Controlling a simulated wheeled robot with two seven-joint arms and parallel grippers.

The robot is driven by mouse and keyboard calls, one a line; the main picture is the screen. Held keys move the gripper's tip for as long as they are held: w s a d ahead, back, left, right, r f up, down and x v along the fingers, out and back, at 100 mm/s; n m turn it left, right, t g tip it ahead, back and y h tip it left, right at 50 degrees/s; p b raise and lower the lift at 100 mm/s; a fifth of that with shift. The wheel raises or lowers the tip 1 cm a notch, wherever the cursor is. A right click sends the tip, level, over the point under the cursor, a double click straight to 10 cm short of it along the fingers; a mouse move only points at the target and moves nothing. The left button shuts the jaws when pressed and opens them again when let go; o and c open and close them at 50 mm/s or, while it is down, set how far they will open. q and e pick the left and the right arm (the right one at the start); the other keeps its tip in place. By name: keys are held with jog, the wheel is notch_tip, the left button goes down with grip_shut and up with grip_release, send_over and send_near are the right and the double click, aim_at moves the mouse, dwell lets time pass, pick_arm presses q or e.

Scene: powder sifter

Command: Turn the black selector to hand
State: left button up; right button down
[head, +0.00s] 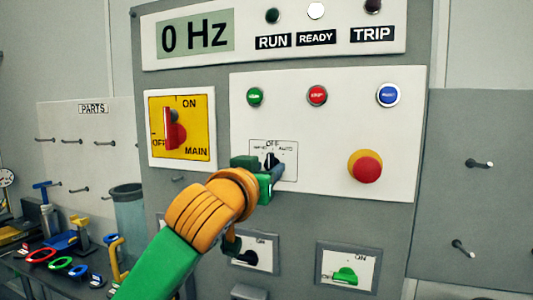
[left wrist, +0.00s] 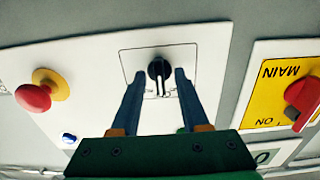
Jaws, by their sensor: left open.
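The black selector (head: 271,160) sits on a small white plate marked OFF at the top and AUTO at the right; the left label is partly hidden. Its handle seems to point up at OFF. My left gripper (head: 258,173) is in front of the plate and partly covers it. In the left wrist view, which is upside down, the selector (left wrist: 159,70) lies between the two open fingers, one on each side. I see a small gap on both sides, and cannot tell if either finger touches it. My right gripper is not in view.
A red-yellow mushroom button (head: 365,167) is right of the selector. The red MAIN switch (head: 173,130) on its yellow plate is left. Green, red and blue buttons are above; a green-handled switch (head: 345,275) is below. The display (head: 195,37) reads 0 Hz.

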pick_arm(q)
jog(key=shift+w, duration=0.25)
jog(key=shift+s, duration=0.25)
grip_shut()
jog(key=shift+n, duration=0.4)
jog(key=n+b, duration=0.1)
jog(key=n, duration=0.2)
jog(key=shift+d, duration=0.1)
jog(key=shift+n+b, duration=0.4)
jog(key=shift+n, duration=2.1)
